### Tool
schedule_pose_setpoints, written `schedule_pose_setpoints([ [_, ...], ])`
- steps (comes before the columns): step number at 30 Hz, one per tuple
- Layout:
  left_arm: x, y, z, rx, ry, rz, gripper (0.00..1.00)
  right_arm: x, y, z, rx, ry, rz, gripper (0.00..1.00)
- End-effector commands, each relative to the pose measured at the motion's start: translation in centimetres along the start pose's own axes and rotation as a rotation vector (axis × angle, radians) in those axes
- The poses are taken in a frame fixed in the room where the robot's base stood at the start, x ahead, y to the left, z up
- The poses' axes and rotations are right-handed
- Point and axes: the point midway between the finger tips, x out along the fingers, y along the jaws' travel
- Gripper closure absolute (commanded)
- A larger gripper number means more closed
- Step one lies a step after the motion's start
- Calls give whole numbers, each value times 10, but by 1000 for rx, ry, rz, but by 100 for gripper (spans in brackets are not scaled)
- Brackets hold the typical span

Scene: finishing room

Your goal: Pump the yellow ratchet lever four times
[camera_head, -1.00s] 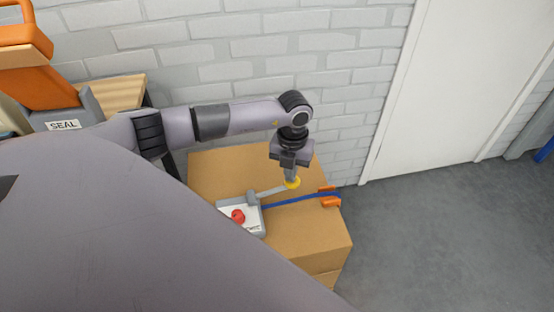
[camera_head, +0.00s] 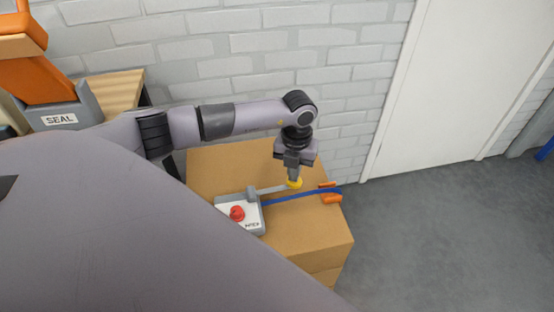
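The ratchet lever is a grey bar (camera_head: 268,189) with a yellow end (camera_head: 295,184). It extends to the right from a grey bracket on a small grey-white box with a red button (camera_head: 237,213), on top of a cardboard carton. My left gripper (camera_head: 294,180) points down at the yellow end, with its fingertips at or touching it. The fingers look close together, but the yellow end partly hides behind them, so I cannot tell whether they grip it. My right gripper is not in view.
A blue strap (camera_head: 300,196) runs from the box to an orange clip (camera_head: 331,198) at the carton's (camera_head: 300,228) right edge. A brick wall stands close behind. A grey stand marked SEAL (camera_head: 62,119) is at left. Open floor lies right of the carton.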

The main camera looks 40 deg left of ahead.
Motion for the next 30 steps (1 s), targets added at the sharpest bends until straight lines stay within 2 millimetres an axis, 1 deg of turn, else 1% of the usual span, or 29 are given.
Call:
schedule_pose_setpoints([
  [10,1,-1,0,1,0,-1,100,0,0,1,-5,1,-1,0],
  [18,7,-4,1,2,1,-2,100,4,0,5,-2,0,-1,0],
  [26,6,-3,0,2,1,-2,100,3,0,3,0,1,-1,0],
  [30,6,-3,0,2,1,-2,100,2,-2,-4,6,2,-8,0],
])
